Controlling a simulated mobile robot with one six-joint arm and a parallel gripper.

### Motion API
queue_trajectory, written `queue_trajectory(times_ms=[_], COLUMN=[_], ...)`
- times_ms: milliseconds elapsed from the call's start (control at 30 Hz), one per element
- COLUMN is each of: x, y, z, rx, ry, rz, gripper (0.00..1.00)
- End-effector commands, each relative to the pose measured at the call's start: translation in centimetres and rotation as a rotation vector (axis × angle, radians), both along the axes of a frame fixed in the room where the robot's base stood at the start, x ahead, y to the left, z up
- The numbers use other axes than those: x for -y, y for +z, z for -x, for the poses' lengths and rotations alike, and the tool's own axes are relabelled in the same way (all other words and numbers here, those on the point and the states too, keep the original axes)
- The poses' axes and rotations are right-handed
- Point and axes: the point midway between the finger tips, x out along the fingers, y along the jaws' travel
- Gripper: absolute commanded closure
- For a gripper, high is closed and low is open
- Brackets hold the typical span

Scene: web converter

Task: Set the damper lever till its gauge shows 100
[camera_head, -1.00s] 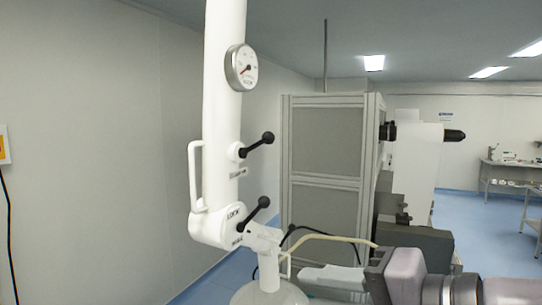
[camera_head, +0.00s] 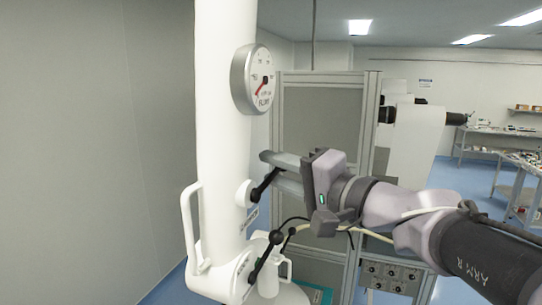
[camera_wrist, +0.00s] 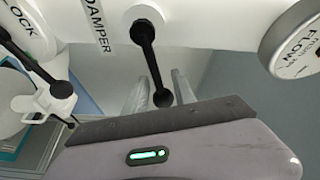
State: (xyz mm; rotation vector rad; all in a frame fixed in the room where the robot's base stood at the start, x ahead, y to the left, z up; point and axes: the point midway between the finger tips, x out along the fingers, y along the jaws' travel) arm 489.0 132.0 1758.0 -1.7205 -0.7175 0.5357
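The damper lever (camera_wrist: 152,62) is a black rod with a ball end on a white hub, beside the DAMPER label in the wrist view. In the head view the lever (camera_head: 263,187) slants up right from the white column, its ball end partly hidden by my gripper (camera_head: 270,163). In the wrist view my gripper (camera_wrist: 159,84) is open, its two grey fingers on either side of the ball with gaps visible. The round gauge marked FLOW (camera_head: 257,79) sits higher on the column. Its red needle points to the lower left; the numbers are too small to read surely.
The lock lever (camera_head: 264,262), also black with a ball end, sits below the damper lever; it shows at left in the wrist view (camera_wrist: 30,62). A white handle (camera_head: 188,228) stands out on the column's left. A grey framed cabinet (camera_head: 320,100) stands behind.

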Motion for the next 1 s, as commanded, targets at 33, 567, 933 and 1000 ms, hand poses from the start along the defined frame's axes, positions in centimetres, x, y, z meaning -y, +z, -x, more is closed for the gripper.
queue_trajectory(times_ms=[33, 567, 933, 1000], x=[-0.6, -1.9, -1.9, -1.9], y=[0.2, 0.0, 0.1, 0.1], z=[-0.5, -2.0, -2.0, -2.0], rx=[-0.001, 0.001, 0.001, 0.001], ry=[0.003, 0.000, -0.001, -0.001], rz=[0.000, 0.001, -0.001, -0.001], gripper=[0.68, 0.76, 1.00, 1.00])
